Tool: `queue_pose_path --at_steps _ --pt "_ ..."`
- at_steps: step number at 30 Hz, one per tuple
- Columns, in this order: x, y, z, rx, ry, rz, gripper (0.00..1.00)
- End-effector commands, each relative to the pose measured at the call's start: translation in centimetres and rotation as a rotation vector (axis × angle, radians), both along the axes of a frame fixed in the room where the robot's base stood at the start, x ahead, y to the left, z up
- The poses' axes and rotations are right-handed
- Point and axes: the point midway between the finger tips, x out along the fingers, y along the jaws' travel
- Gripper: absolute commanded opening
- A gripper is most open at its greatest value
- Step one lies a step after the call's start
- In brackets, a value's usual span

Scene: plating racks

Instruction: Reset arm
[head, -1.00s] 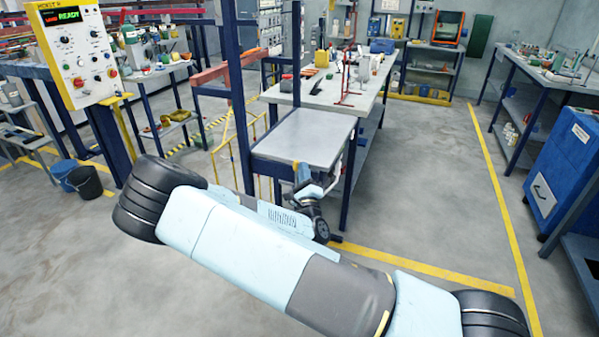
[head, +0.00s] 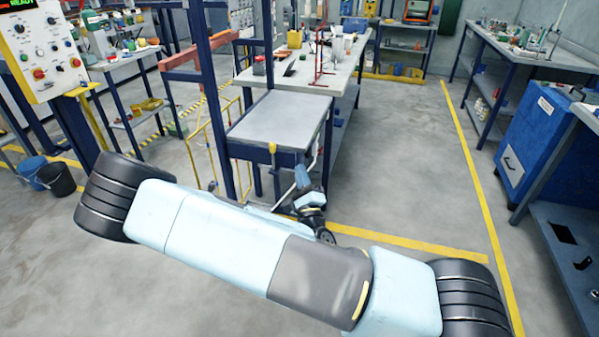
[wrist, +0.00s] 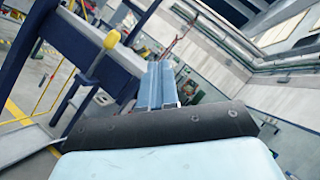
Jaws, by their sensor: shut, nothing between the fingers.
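My gripper (wrist: 158,85) shows in the wrist view as two light blue fingers side by side, closed with nothing between them. Behind it, a dark grey band and a pale blue part of my arm fill the bottom of that view. In the head view my gripper (head: 302,178) is small and partly hidden behind my large pale blue arm link, below the front edge of the grey-topped bench (head: 280,120). A yellow knob (head: 272,148) on the bench front is just left of it; the knob also shows in the wrist view (wrist: 95,68). I cannot tell the exact gap.
A blue frame post (head: 210,95) stands left of the bench. A control panel (head: 38,50) and two buckets (head: 50,178) are at the left. A blue cabinet (head: 540,140) and a side bench (head: 510,58) are at the right. The floor between has yellow lines and is clear.

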Motion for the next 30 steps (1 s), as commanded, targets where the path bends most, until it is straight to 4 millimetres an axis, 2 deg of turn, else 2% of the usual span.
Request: queue_pose_path --at_steps 10,14,17,23,30 --pt "0.0 0.0 0.0 0.001 0.0 -0.001 0.0" --pt "0.2 -0.8 0.6 0.032 -0.01 -0.032 0.0" --pt "0.4 -2.4 1.8 0.097 -0.033 -0.102 0.0" --pt "0.2 -7.4 4.9 0.296 -0.101 -0.308 0.0" --pt "-1.3 -13.5 7.7 0.545 -0.186 -0.559 0.0"
